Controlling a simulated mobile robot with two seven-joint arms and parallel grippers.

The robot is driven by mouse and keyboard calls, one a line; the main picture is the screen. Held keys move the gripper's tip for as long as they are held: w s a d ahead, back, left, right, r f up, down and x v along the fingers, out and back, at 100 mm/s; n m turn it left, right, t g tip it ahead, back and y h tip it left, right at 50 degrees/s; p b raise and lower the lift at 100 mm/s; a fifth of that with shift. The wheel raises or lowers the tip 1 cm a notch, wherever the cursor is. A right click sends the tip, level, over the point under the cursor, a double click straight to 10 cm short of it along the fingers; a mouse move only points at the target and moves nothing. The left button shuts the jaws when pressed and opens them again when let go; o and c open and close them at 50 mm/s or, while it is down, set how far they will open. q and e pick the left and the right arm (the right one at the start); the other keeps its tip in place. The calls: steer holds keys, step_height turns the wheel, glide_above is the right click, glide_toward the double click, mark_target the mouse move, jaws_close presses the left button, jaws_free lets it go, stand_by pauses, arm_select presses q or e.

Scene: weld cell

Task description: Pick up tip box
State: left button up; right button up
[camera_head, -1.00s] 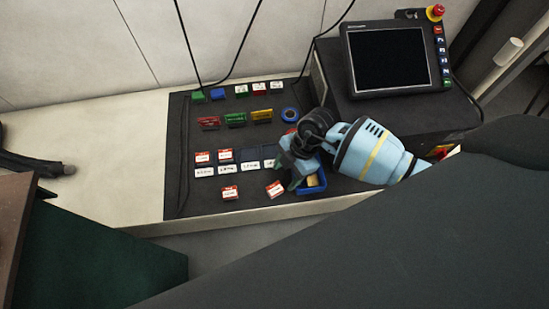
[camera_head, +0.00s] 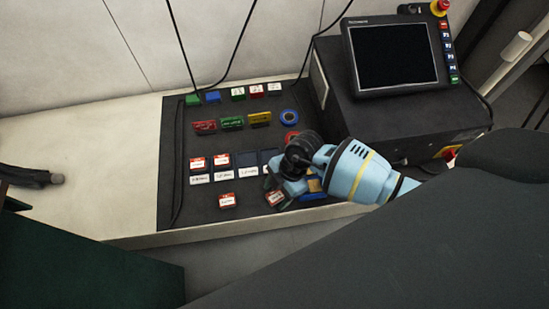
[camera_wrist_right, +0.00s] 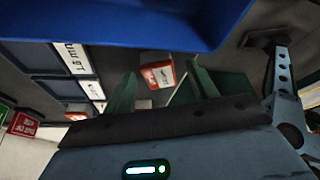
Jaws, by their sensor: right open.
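Small red-and-white boxes, which look like the tip boxes, are on a black mat (camera_head: 190,222). Two sit in the slot row, a left one (camera_head: 197,163) and a right one (camera_head: 222,160). A loose box (camera_head: 227,200) lies in front of the row, and another loose box (camera_head: 275,198) lies to its right, beside my right gripper (camera_head: 280,190). In the right wrist view a red-and-white box (camera_wrist_right: 157,73) shows beyond and between the green fingers of the open right gripper (camera_wrist_right: 158,85), apparently not gripped. My left gripper is out of view.
A blue bin (camera_head: 313,196) is close to my right gripper; its blue side (camera_wrist_right: 150,18) fills the top of the wrist view. Tape rolls (camera_head: 289,116) and coloured holders (camera_head: 232,123) stand behind. A monitor (camera_head: 393,57) sits on a dark cabinet at right.

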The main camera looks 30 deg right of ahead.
mark_target(277, 194)
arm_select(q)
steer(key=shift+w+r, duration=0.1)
arm_select(e)
steer(key=c, duration=1.1)
steer(key=shift+r, duration=0.15)
